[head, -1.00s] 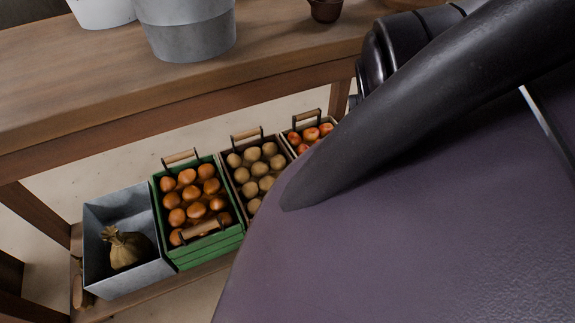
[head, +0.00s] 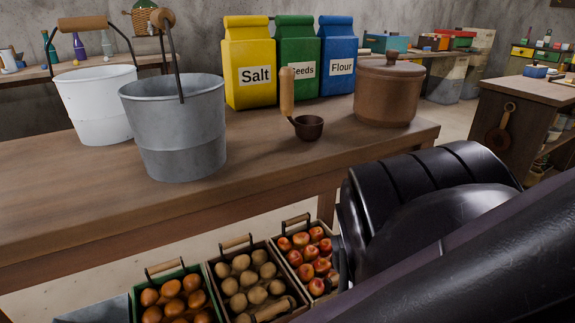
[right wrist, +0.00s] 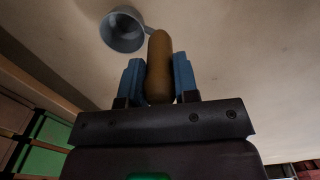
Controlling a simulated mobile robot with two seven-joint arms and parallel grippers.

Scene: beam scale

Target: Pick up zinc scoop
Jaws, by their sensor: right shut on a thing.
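The zinc scoop, with a grey metal cup (right wrist: 122,32) and a light wooden handle (right wrist: 159,70), shows in the right wrist view. My right gripper (right wrist: 158,76) is shut on the handle, with one blue finger on each side. The cup sits beyond the fingertips, a little to the left. In the head view the zinc scoop and my right gripper are not visible; only my dark arm shows at lower right. A different, dark brown scoop (head: 309,128) with an upright wooden handle is on the table. My left gripper is in neither view.
The wooden table (head: 265,150) holds a white bucket (head: 97,105), a grey bucket (head: 175,130), Salt (head: 249,62), Seeds (head: 298,55) and Flour (head: 337,54) bags, and a lidded brown pot (head: 388,92). Produce crates, one with apples (head: 307,258), stand below.

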